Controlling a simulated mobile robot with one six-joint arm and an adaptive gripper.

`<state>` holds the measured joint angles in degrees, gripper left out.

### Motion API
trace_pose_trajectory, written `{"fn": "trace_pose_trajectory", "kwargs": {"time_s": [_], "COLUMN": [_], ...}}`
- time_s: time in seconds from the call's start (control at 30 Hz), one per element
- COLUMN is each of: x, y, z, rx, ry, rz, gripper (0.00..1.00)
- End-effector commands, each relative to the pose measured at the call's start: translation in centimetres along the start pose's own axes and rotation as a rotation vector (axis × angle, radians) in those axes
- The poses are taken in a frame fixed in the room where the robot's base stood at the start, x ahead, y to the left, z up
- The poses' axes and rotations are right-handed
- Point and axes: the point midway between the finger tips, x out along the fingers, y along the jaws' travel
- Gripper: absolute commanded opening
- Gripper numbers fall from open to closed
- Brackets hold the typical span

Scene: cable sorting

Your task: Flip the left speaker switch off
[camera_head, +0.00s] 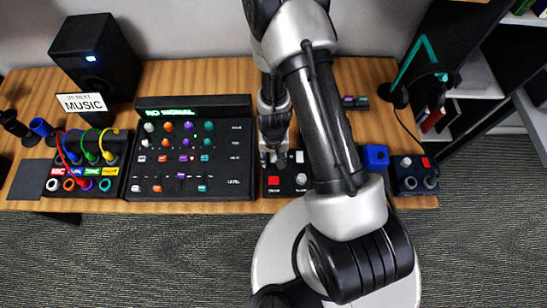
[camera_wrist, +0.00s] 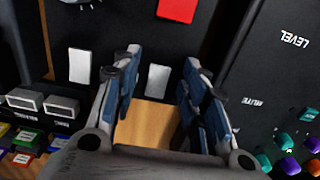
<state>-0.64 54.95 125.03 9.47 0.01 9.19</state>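A black switch box (camera_head: 287,190) stands at the table's front, right of the mixer. It carries a red square button (camera_head: 273,180), also in the wrist view (camera_wrist: 177,10). The wrist view, turned about halfway round from the head view, shows two white rectangular switches on the box. One switch (camera_wrist: 155,78) lies between my fingers; the other (camera_wrist: 79,65) is outside them. The one between my fingers is on the mixer side, the left in the head view. My gripper (camera_wrist: 160,82) is open around it; contact and the switches' positions cannot be told. In the head view my gripper (camera_head: 273,160) hides the box's back.
A black mixer (camera_head: 190,125) with coloured knobs stands left of the box. A blue cube (camera_head: 375,157) and a small knob box (camera_head: 416,175) stand to the right. Bare wooden table (camera_wrist: 145,128) shows behind the switch box.

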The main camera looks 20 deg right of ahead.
Motion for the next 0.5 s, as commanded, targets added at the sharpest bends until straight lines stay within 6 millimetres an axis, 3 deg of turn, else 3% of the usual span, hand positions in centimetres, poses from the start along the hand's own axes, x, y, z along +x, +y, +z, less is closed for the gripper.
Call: {"fn": "trace_pose_trajectory", "kwargs": {"time_s": [0.13,0.5], "x": [-0.04,-0.04], "y": [0.00,0.00], "z": [0.00,0.01], "rx": [0.000,0.000], "ry": [0.000,0.000], "rz": [0.000,0.000], "gripper": [0.39,0.15]}}
